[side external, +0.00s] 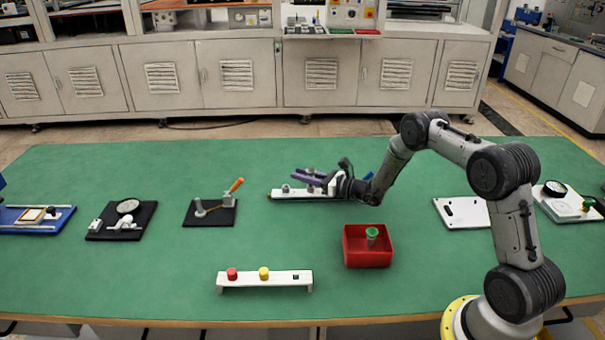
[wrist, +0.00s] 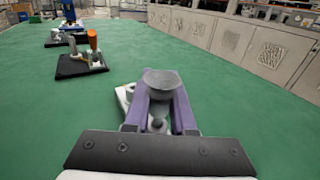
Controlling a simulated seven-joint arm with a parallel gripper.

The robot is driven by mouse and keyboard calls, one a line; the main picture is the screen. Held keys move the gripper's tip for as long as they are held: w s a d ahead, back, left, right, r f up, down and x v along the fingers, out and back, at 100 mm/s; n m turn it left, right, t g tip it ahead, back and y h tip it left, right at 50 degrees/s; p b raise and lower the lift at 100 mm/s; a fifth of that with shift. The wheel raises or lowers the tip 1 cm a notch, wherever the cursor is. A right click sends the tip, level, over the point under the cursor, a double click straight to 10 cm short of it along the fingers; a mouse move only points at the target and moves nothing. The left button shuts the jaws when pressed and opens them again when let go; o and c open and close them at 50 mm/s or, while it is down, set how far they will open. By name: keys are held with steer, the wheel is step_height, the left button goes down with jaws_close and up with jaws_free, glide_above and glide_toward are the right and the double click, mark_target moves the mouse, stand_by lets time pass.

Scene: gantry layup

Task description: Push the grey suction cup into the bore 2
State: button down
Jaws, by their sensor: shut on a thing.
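My gripper (side external: 302,177), with purple fingers, is low over a white bar (side external: 277,195) at the middle of the table. In the wrist view my gripper (wrist: 162,97) is shut on the grey suction cup (wrist: 162,79), whose wide round end faces up between the fingertips. The cup also shows in the side view (side external: 311,171), just above the bar. Another small grey piece (side external: 286,188) stands on the bar's left part. The fingers and cup hide most of the bar, and I cannot tell bore 2 or whether the cup touches it.
A red bin (side external: 368,258) holding a green-topped piece (side external: 372,233) stands in front. A white rail (side external: 245,282) carries a red and a yellow piece. Black fixtures (side external: 120,222) (side external: 210,212) lie left, and a white plate (side external: 462,213) lies right. Green table is clear behind the bar.

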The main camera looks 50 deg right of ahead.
steer(key=shift+f, duration=0.9)
steer(key=c, duration=0.7)
jaws_free()
steer(key=shift+s+f, duration=0.1)
steer(key=v, duration=1.3)
steer(key=shift+s+d, duration=0.1)
steer(key=shift+s, duration=0.25)
